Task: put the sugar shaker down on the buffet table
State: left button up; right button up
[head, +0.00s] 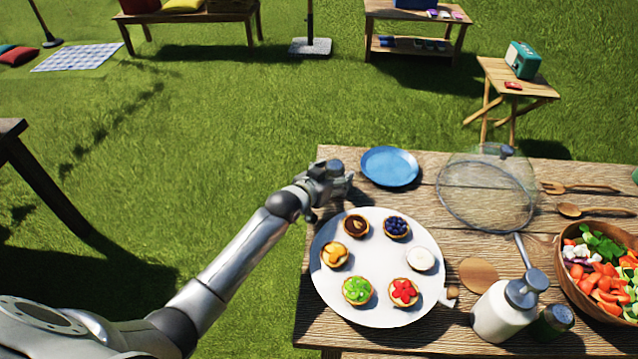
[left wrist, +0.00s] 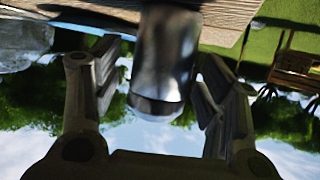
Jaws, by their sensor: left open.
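The sugar shaker (left wrist: 165,60) is a shiny metal cylinder with a rounded end. In the left wrist view, which looks upside down, it stands between my fingers, with its far end cut off by the frame's top. In the head view only its small grey top (head: 336,165) shows at my left gripper (head: 338,183), by the table's back left corner. My left gripper is open, with one finger on each side of the shaker; whether they touch it I cannot tell. The buffet table (head: 430,215) is wooden planks. My right gripper is not in view.
A blue plate (head: 390,167) lies right of the gripper. A white platter (head: 375,262) of several tarts lies in front. Further right are a clear domed cover (head: 487,190), a white pump bottle (head: 503,315), a dark jar (head: 550,325) and a salad bowl (head: 575,290).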

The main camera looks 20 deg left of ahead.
pick_arm(q)
jog(key=v, duration=0.9)
jog(key=shift+a+r, duration=0.1)
jog(key=shift+v, duration=0.9)
